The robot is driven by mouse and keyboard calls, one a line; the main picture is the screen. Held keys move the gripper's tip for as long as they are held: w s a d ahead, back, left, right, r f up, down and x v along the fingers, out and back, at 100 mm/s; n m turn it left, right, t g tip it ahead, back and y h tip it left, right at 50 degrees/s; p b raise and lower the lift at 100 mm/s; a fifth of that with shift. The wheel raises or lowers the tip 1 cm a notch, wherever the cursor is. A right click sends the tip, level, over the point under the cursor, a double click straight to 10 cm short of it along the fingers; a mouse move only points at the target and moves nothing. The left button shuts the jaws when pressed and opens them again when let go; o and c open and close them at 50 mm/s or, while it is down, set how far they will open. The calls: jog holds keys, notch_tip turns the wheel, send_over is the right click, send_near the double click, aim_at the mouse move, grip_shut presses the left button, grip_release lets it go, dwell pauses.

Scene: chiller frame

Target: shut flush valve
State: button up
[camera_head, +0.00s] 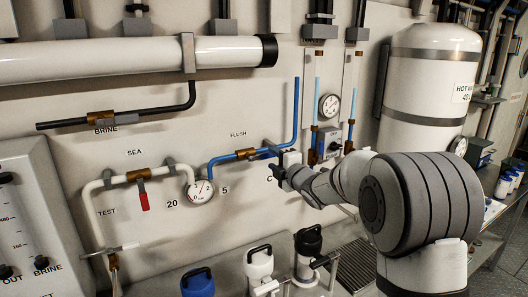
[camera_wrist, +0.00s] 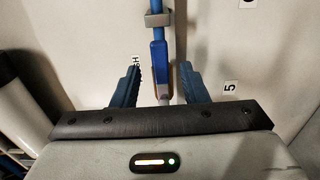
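The flush valve (camera_head: 247,153) is a brass body on the blue pipe under the FLUSH label in the head view. Its blue lever (camera_wrist: 158,68) shows in the wrist view, roughly in line with the pipe. My gripper (camera_head: 280,172) is close to the wall at the right of the valve. In the wrist view my gripper (camera_wrist: 160,68) is open, with one blue finger on each side of the lever and a gap on both sides. My gripper's body hides the lower part of the valve there. I cannot tell any contact.
A pressure gauge (camera_head: 200,191) sits left of the flush pipe. The sea valve's red handle (camera_head: 143,195) hangs further left. A white jug (camera_head: 259,264) and a blue jug (camera_head: 198,283) stand below. A hot water tank (camera_head: 428,75) is at the right.

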aim_at(268, 156)
jog(key=p+x, duration=0.1)
jog(key=x, duration=0.5)
jog(key=shift+a+p, duration=0.1)
jog(key=shift+p, duration=0.3)
grip_shut()
